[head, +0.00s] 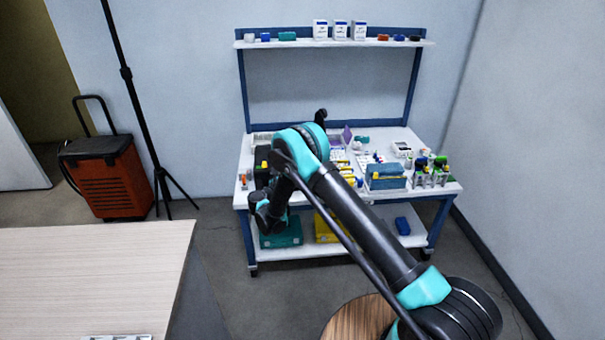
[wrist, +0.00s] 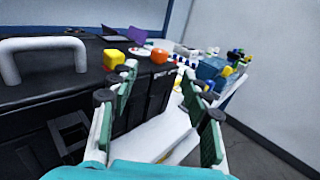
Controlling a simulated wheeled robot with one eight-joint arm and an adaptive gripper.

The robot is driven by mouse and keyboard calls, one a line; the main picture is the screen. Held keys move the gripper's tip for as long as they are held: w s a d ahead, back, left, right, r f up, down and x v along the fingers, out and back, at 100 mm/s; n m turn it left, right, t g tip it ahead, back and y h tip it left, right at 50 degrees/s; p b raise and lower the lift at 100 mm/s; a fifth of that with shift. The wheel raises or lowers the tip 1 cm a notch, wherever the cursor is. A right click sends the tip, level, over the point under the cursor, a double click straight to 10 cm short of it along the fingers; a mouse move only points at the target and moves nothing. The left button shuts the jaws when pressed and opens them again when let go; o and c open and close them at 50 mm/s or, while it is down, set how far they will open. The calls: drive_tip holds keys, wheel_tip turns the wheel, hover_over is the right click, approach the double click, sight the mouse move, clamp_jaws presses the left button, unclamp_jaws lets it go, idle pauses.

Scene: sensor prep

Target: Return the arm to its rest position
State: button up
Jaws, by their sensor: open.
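In the wrist view my gripper (wrist: 160,82) is open, with two green-padded fingers spread apart and nothing between them. A black case (wrist: 75,80) with a white handle (wrist: 45,50) stands just ahead and left of the fingers. In the head view my arm (head: 365,220) reaches from the lower right toward the workbench (head: 395,137), bends at a teal elbow, and drops to its wrist (head: 268,212) at the bench's front left. The fingers cannot be made out there.
A yellow block (wrist: 114,59) and an orange object (wrist: 159,56) appear by the case top. The bench holds a blue box (head: 386,180) and several bottles. A shelf (head: 335,43) stands above. A wooden table (head: 90,275) is left, a round wooden top (head: 355,318) below my arm.

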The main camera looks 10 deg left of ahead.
drive_tip(key=w+d+r+n+t+y, duration=0.2)
drive_tip(key=r+n+y, duration=0.3)
drive_tip(key=r, duration=0.4)
drive_tip(key=w+d+r+n+t+y, duration=0.1)
drive_tip(key=w+d+r+n+y, duration=0.1)
drive_tip(key=r+n, duration=0.65)
drive_tip(key=w+d+r+n+t+y, duration=0.2)
drive_tip(key=r+n+y, duration=0.25)
drive_tip(key=r, duration=0.55)
drive_tip(key=s+d+r+n+g+y, duration=0.2)
drive_tip(key=s+d+r+n+y, duration=0.15)
drive_tip(key=n, duration=0.45)
drive_tip(key=s+d+f+n+g+h, duration=0.2)
drive_tip(key=s+d+f+n+g, duration=0.2)
drive_tip(key=s+d, duration=0.5)
drive_tip(key=s+d+f+n+g+h, duration=0.2)
drive_tip(key=s+d+f+n+g, duration=0.3)
drive_tip(key=s, duration=1.4)
drive_tip(key=s+d+f+n+g+h, duration=0.2)
drive_tip(key=s+d+f+n+g, duration=0.3)
drive_tip(key=s+d+f, duration=0.6)
drive_tip(key=s+d+n, duration=0.2)
drive_tip(key=s+d, duration=0.1)
drive_tip(key=s, duration=0.1)
drive_tip(key=shift+d, duration=0.35)
drive_tip(key=shift+f, duration=0.1)
